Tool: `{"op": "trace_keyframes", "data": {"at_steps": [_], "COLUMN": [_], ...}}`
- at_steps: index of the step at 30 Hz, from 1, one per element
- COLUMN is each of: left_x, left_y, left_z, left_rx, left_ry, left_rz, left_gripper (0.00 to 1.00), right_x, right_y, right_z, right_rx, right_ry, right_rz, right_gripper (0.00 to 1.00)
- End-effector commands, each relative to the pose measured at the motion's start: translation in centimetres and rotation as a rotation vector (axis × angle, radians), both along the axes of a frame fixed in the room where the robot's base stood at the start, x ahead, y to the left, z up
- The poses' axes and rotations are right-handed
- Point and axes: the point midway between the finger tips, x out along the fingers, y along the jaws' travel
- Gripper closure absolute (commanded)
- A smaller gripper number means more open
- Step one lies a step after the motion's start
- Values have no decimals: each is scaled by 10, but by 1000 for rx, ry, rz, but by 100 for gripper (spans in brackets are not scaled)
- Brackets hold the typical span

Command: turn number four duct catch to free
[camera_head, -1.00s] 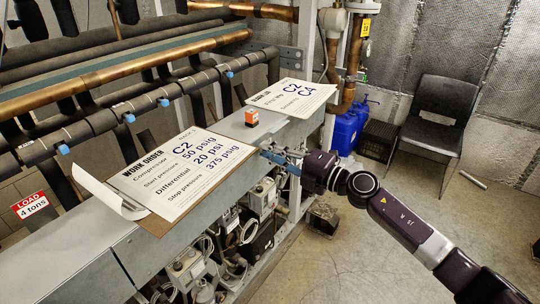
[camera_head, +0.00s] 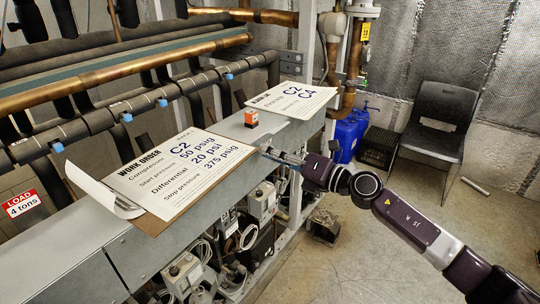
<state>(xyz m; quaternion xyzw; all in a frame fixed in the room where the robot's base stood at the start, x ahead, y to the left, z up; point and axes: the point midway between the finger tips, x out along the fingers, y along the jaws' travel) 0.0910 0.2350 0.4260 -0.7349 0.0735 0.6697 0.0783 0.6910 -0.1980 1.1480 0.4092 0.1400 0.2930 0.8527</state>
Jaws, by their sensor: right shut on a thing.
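The long grey duct (camera_head: 75,237) runs from the lower left to the middle. My right gripper (camera_head: 266,151) reaches in from the right to the duct's front edge, just right of the big work order sheet. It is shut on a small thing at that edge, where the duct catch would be. The fingers hide the catch, so its number and angle cannot be made out. My left gripper is not in view.
A black chair (camera_head: 434,118) and blue jugs (camera_head: 347,137) stand behind.

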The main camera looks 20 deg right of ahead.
Motion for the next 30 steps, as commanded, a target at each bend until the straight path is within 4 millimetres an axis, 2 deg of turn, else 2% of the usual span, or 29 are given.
{"op": "trace_keyframes", "data": {"at_steps": [14,15,19,30], "left_x": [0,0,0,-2], "left_y": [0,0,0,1], "left_z": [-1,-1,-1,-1], "left_rx": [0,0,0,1], "left_ry": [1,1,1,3], "left_rz": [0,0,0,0], "left_gripper": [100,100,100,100], "right_x": [-1,-1,-1,-5], "right_y": [1,1,1,-3], "right_z": [-3,-3,-2,-2], "right_rx": [-13,-13,-11,-11], "right_ry": [-3,-3,-4,-4], "right_rz": [4,4,3,1], "right_gripper": [100,80,67,67]}}
